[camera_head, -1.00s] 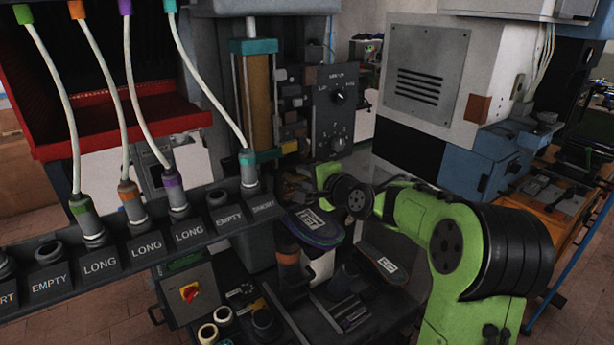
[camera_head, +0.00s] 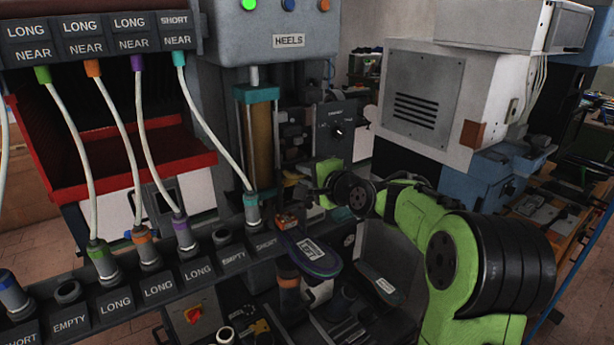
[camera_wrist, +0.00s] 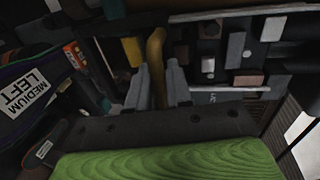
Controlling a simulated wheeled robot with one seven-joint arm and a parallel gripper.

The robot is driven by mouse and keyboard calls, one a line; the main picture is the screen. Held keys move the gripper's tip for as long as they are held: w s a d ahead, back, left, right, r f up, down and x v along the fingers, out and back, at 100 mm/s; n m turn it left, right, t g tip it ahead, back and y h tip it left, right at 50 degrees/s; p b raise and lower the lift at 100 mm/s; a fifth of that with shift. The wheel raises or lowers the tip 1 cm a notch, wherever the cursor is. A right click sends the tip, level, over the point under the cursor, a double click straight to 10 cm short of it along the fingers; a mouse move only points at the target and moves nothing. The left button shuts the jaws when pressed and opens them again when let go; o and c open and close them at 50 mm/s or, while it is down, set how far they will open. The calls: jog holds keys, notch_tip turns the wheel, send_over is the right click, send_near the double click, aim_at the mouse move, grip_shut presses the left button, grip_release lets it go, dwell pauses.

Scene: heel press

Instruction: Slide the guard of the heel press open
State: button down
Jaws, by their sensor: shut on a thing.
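The heel press (camera_head: 275,22) stands in the middle of the head view, with a "HEELS" label and a brown upright cylinder (camera_head: 260,140) below its head. In the wrist view my gripper (camera_wrist: 158,78) is shut on a yellow upright bar (camera_wrist: 155,48), which looks like the guard's handle. One finger is on each side of it. In the head view my green wrist is beside the press, to the right of the cylinder, and the fingers are hard to make out. I cannot make out the guard's panel or how far open it is.
A shoe sole part marked "MEDIUM LEFT" (camera_wrist: 25,92) is close at the left of the wrist view. A rail of labelled sockets (camera_head: 160,285) with cables crosses the front left. A grey machine cabinet (camera_head: 425,95) stands behind my arm at right.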

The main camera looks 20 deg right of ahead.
jog(key=c, duration=1.2)
grip_release()
jog(key=shift+f, duration=0.15)
jog(key=b+v, duration=0.2)
jog(key=v, duration=1.3)
jog(key=shift+s+d, duration=0.1)
jog(key=shift+s, duration=0.25)
jog(key=s+a+f+n+g, duration=0.5)
jog(key=a+f+n, duration=0.25)
jog(key=a, duration=0.45)
jog(key=s+f+n+g+h, duration=0.1)
jog(key=s+f+n, duration=0.1)
jog(key=s, duration=0.3)
jog(key=s+a+f+n+g+h, duration=0.1)
jog(key=s+f+n+g, duration=0.1)
jog(key=s, duration=0.4)
jog(key=s+f+n+g+h, duration=0.1)
jog(key=s+f+n, duration=0.2)
jog(key=s, duration=0.3)
jog(key=shift+s+a+f+n+g+b, duration=0.3)
jog(key=shift+f+n+g+b, duration=0.1)
jog(key=shift+n, duration=0.25)
